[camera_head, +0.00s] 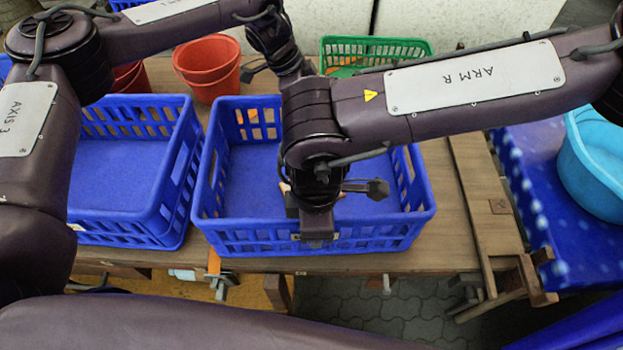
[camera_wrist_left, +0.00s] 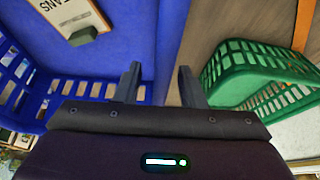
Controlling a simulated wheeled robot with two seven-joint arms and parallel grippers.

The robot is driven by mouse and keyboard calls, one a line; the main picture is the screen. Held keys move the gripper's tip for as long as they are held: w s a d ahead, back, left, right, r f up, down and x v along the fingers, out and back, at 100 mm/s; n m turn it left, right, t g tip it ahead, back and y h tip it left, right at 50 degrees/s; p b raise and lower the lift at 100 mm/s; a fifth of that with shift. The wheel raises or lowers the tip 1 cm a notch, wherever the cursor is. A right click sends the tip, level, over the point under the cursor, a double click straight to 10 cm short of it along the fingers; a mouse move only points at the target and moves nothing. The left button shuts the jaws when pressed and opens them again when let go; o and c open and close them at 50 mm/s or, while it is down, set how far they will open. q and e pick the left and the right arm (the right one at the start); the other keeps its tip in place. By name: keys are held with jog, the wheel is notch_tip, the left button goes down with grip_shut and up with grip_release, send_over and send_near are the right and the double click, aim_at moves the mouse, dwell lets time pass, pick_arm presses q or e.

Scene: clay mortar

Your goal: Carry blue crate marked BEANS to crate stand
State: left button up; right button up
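A blue crate (camera_head: 240,235) stands on the wooden table in the middle of the head view. In the left wrist view, a pale card ending in "ANS" (camera_wrist_left: 75,12) lies against the blue crate (camera_wrist_left: 125,30). My left gripper (camera_wrist_left: 158,85) is open, with one finger on each side of the crate's wall top; its tips are hidden in the head view. My right gripper (camera_head: 318,222) is at the crate's near wall, pointing down; its fingers are too hidden to tell their state. I cannot tell which thing is the crate stand.
A second blue crate (camera_head: 120,232) stands close on the left. Red buckets (camera_head: 210,90) and a green basket (camera_head: 420,48) are behind. The wooden table (camera_head: 440,235) has bare boards on the right. A cyan tub (camera_head: 590,165) sits on a blue dotted cloth (camera_head: 535,165) further right.

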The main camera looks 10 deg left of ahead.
pick_arm(q)
jog(key=shift+c, duration=0.5)
pick_arm(e)
jog(key=shift+c, duration=0.5)
pick_arm(q)
grip_shut()
pick_arm(e)
grip_shut()
pick_arm(q)
jog(key=shift+r, duration=0.2)
